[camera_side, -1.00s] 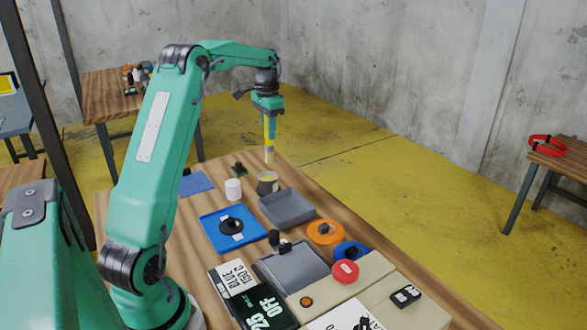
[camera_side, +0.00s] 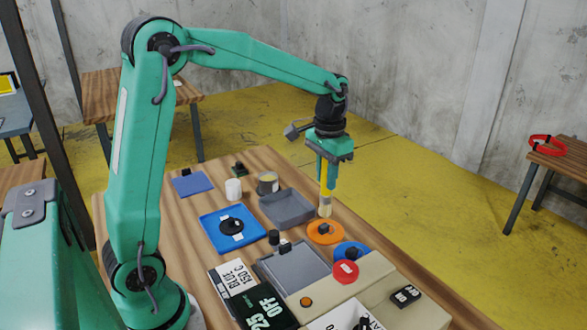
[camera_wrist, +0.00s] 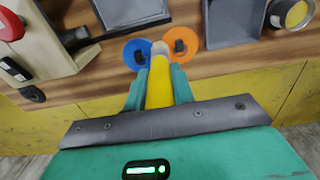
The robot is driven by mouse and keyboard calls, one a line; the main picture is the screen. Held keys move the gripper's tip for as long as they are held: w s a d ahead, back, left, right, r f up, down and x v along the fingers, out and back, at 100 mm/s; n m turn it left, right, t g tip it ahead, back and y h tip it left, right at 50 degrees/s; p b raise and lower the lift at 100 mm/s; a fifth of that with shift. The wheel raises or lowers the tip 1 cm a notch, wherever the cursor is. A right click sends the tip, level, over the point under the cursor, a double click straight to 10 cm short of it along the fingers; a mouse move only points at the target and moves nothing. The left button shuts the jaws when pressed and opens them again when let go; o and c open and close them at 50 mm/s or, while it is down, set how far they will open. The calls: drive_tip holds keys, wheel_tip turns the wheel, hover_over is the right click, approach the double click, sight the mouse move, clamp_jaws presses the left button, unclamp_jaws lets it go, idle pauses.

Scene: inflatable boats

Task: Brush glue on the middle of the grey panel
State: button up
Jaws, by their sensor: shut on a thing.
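My gripper (camera_side: 327,178) is shut on a yellow-handled brush (camera_side: 326,193), which hangs upright with its pale bristles down. The brush also shows in the wrist view (camera_wrist: 160,85), its bristles near the blue and orange discs. In the side view the bristles appear just above or behind the orange disc; the exact gap is unclear. A flat grey panel (camera_side: 297,268) lies in the machine bed, with a black knob at its back left edge. It is partly visible in the wrist view (camera_wrist: 130,10). The glue tin (camera_side: 268,186), with yellowish contents, stands behind the grey tray.
The grey tray (camera_side: 287,209) lies left of the brush. The orange disc (camera_side: 325,235) and blue disc (camera_side: 352,250) have dark knobs. A red button (camera_side: 345,271) stands on the machine.

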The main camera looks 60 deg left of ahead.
drive_tip(key=s+d, duration=1)
drive_tip(key=shift+f, duration=0.15)
drive_tip(key=shift+f, duration=0.1)
